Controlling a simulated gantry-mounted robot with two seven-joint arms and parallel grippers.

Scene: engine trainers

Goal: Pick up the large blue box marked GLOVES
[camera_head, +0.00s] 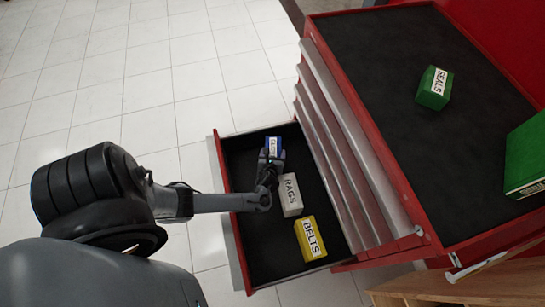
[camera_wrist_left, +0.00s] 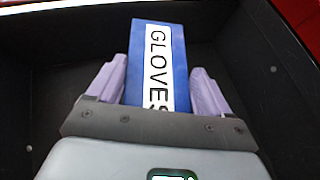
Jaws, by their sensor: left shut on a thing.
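The blue box marked GLOVES (camera_head: 272,146) is in the open drawer of the red tool cabinet, at the drawer's far end in the head view. In the left wrist view the box (camera_wrist_left: 180,62) lies between the two pale purple fingers. My left gripper (camera_head: 270,163) reaches into the drawer and is shut on the box; its fingers sit on both sides in the left wrist view (camera_wrist_left: 158,85). The gripper covers the near part of the box. Whether the box touches the drawer floor cannot be told. My right gripper is not in view.
The drawer (camera_head: 240,250) also holds a white RAGS box (camera_head: 290,196) beside my gripper and a yellow BELTS box (camera_head: 309,239) nearer. A green SEALS box (camera_head: 434,88) and a larger green box (camera_head: 527,160) stand on the cabinet's black top (camera_head: 390,60). Tiled floor lies left.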

